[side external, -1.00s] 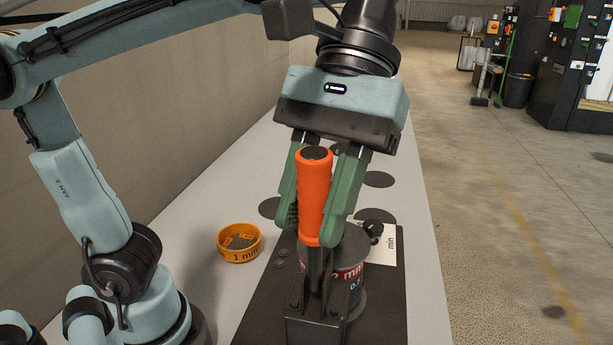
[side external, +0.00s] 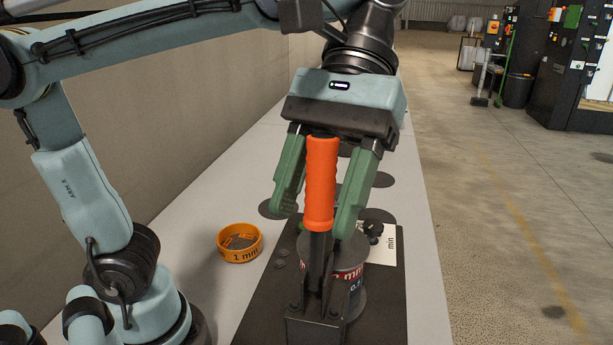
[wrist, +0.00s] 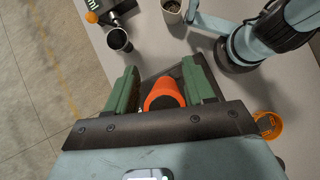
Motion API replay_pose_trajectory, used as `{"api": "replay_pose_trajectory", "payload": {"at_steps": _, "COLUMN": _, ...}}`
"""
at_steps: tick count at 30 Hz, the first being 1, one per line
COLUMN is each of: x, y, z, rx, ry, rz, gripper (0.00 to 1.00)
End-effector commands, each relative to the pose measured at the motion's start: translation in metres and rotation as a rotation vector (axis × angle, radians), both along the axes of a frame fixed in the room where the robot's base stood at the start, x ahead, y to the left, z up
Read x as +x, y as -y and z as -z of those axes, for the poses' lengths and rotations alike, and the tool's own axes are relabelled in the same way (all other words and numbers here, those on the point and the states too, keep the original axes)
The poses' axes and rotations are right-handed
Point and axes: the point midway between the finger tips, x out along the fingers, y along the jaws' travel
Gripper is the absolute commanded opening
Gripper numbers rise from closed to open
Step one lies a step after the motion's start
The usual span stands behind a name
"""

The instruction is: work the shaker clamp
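The clamp's orange handle (side external: 321,185) stands nearly upright on a dark metal lever above a black bracket (side external: 317,320). Behind the lever is a drum-like shaker stack (side external: 350,270) with partly hidden "mm" lettering. My gripper (side external: 314,222) has its green fingers on either side of the handle. A gap shows on the left; in the side view the right finger overlaps the handle's edge. In the wrist view, my gripper (wrist: 161,72) is spread, with gaps on both sides of the handle (wrist: 163,93).
An orange "1 mm" sieve (side external: 240,243) with dark contents sits on the pale bench left of the base plate (side external: 265,310). A white "min" card (side external: 385,250) lies at right. The wrist view shows two cups, one metallic (wrist: 118,40) and one pale (wrist: 172,10).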

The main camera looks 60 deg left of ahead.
Motion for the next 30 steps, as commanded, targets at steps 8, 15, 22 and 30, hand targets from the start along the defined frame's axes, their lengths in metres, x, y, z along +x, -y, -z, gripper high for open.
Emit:
{"api": "replay_pose_trajectory", "payload": {"at_steps": 8, "x": 0.001, "y": 0.000, "z": -0.001, "rx": 0.001, "ry": 0.001, "rz": -0.001, "gripper": 0.53}}
{"api": "replay_pose_trajectory", "payload": {"at_steps": 15, "x": 0.016, "y": -0.008, "z": -0.022, "rx": 0.001, "ry": 0.000, "rz": -0.003, "gripper": 0.53}}
{"api": "replay_pose_trajectory", "payload": {"at_steps": 22, "x": 0.028, "y": -0.015, "z": -0.060, "rx": 0.001, "ry": 0.001, "rz": 0.001, "gripper": 0.53}}
{"api": "replay_pose_trajectory", "payload": {"at_steps": 30, "x": 0.028, "y": -0.014, "z": -0.095, "rx": 0.000, "ry": 0.001, "rz": 0.000, "gripper": 0.53}}
